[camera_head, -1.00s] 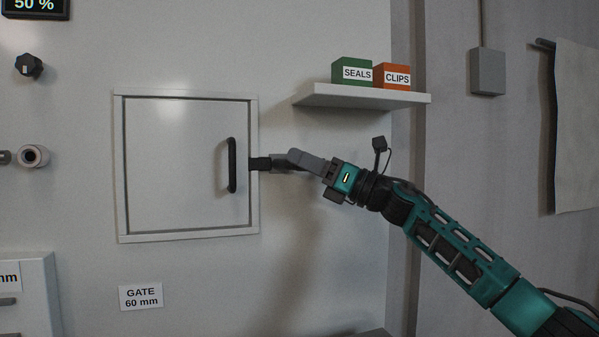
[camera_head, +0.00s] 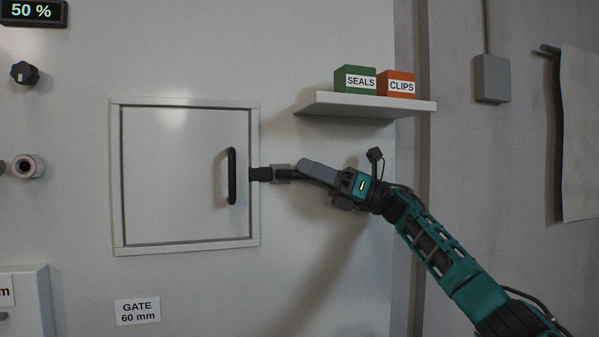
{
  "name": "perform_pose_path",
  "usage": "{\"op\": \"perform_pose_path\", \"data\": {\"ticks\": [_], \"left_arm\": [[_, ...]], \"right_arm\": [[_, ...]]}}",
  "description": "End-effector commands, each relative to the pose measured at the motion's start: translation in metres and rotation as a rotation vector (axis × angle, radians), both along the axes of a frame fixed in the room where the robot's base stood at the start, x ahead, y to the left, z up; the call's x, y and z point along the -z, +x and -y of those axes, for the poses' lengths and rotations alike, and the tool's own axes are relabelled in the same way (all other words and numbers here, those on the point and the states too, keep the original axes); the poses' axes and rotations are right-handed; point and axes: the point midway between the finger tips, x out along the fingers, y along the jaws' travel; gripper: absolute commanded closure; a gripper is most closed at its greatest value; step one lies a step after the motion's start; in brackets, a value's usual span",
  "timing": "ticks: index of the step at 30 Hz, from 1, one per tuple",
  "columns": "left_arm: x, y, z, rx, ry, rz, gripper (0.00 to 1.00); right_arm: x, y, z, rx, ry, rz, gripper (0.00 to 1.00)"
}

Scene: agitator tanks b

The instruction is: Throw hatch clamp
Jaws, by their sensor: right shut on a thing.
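The hatch (camera_head: 180,180) is a pale square door in a raised frame on the wall, lying flat in it. A black vertical handle (camera_head: 232,176) stands near its right edge. The hatch clamp (camera_head: 260,174) is a small black piece at the frame's right side, beside the handle. My right gripper (camera_head: 284,174) reaches in from the right and is shut on the clamp. Its grey fingers cover part of the clamp, so its full shape is hidden. My left gripper is not in view.
A shelf (camera_head: 365,105) with a green SEALS box (camera_head: 355,80) and an orange CLIPS box (camera_head: 397,84) juts out above my right arm. A black knob (camera_head: 25,73) and a round fitting (camera_head: 27,167) stick out left of the hatch.

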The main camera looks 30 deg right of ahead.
Motion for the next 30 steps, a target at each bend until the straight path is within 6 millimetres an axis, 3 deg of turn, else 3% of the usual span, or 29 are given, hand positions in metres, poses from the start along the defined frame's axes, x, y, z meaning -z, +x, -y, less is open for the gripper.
{"op": "perform_pose_path", "data": {"ticks": [9, 10, 16, 25, 30], "left_arm": [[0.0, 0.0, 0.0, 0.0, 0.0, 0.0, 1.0], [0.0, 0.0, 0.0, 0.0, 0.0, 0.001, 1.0], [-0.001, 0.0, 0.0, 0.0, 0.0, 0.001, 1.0], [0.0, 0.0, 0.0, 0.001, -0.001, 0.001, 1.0], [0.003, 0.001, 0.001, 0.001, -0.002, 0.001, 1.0]], "right_arm": [[0.0, 0.0, 0.0, 0.0, 0.0, 0.0, 1.0], [0.0, 0.0, 0.0, 0.0, 0.0, 0.0, 0.69], [0.0, 0.0, 0.0, 0.0, 0.0, 0.0, 0.5], [0.001, -0.001, 0.002, 0.0, 0.0, -0.001, 0.48], [0.01, -0.01, 0.02, 0.004, 0.0, -0.002, 0.48]]}}
